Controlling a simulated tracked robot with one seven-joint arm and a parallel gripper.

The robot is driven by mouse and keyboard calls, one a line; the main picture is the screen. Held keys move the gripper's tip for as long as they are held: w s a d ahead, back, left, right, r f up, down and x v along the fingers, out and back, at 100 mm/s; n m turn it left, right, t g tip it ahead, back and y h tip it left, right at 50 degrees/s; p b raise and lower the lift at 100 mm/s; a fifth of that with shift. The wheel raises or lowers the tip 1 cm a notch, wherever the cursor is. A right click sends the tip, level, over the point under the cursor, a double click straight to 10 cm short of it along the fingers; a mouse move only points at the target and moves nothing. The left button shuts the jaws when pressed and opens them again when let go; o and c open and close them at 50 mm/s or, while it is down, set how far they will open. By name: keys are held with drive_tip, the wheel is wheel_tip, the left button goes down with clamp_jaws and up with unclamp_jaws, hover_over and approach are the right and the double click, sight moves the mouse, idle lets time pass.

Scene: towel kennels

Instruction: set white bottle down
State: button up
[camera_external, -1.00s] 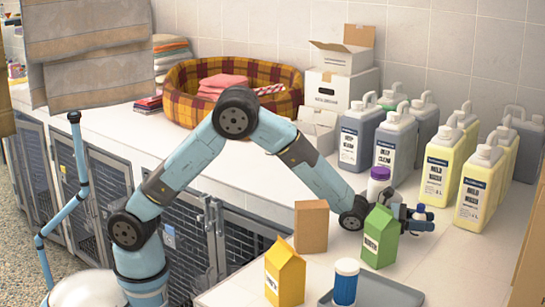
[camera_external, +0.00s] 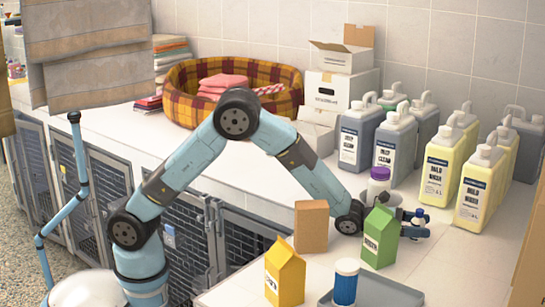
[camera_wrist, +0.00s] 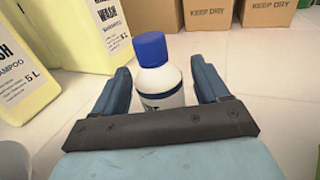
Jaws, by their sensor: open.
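The white bottle (camera_wrist: 160,82) with a blue cap stands upright on the counter, between the two fingers of my gripper (camera_wrist: 165,88) in the wrist view. A gap shows between the bottle and each finger, so my gripper is open around it. The lower part of the bottle is hidden behind the gripper's front bar. In the external view the bottle (camera_external: 420,214) is small and partly covered by my gripper (camera_external: 415,227), which is low over the counter behind the green carton.
A green carton (camera_external: 381,238), a brown box (camera_external: 311,226) and a purple-capped jar (camera_external: 379,183) stand close to my gripper. Yellow shampoo jugs (camera_external: 481,187) stand behind it. A grey tray (camera_external: 385,294) lies in front. Counter to the gripper's right is clear.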

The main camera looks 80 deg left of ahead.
drive_tip(key=v, duration=1.1)
drive_tip(key=a+r+n, duration=0.1)
drive_tip(key=r+n+y, duration=0.1)
drive_tip(key=r+n, duration=0.1)
drive_tip(key=a+r+n, duration=0.1)
drive_tip(key=shift+w+a+r+y, duration=0.1)
drive_tip(key=shift+a+r+y, duration=0.15)
drive_tip(key=shift+a+y, duration=0.05)
drive_tip(key=s+a+r+n+g+y, duration=0.2)
drive_tip(key=s+a+r+n, duration=0.3)
drive_tip(key=s+n, duration=0.35)
drive_tip(key=s+a+r+n+g+y, duration=0.2)
drive_tip(key=s+a+r+n, duration=0.25)
drive_tip(key=s+n, duration=0.35)
drive_tip(key=s+a+n+g, duration=0.1)
drive_tip(key=s+n+g, duration=0.2)
drive_tip(key=s+n, duration=0.7)
drive_tip(key=s+a+f+n+g+y, duration=0.1)
drive_tip(key=s+n+g, duration=0.2)
drive_tip(key=s+n, duration=0.6)
drive_tip(key=s, duration=1.3)
drive_tip(key=shift+s+a+n+g, duration=0.3)
drive_tip(key=shift+s+n+g, duration=0.05)
drive_tip(key=shift+g, duration=0.05)
drive_tip(key=shift+f, duration=0.15)
